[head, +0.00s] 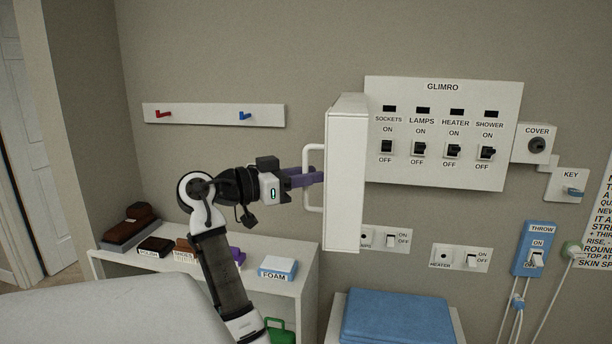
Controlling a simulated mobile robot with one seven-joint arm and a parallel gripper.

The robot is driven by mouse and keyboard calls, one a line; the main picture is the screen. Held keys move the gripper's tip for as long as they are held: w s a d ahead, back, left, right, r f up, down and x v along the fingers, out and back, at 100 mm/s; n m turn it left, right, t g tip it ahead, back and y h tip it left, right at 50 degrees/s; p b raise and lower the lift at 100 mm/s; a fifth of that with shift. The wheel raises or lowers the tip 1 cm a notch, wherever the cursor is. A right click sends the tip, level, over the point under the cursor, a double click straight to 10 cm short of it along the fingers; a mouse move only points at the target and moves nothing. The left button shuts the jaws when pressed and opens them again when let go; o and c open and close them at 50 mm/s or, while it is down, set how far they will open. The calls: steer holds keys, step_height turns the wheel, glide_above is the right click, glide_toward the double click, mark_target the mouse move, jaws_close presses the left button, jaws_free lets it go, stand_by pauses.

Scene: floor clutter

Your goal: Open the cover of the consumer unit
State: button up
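The consumer unit (443,178) is a white wall panel marked GLIMRO, with labelled switches for sockets, lamps, heater and shower. Its white cover (345,180) stands swung out from the panel's left side, seen almost edge-on, and the switches are exposed. A white bar handle (306,155) is on the cover's outer face, to the left. My gripper (315,176) reaches in from the left, its purple fingers at the middle of the handle and overlapping the bar. Whether the fingers are closed on the bar is not clear.
A low white shelf (190,268) with shoe-care items and a foam box (278,268) stands at lower left. A blue-topped seat (398,317) is below the cover. A key switch box (568,184) and a COVER lock box (536,144) are to the right.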

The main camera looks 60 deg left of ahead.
steer(key=s+a+b, duration=0.1)
steer(key=s+b, duration=0.2)
steer(key=s, duration=1)
steer(key=shift+s+a, duration=0.35)
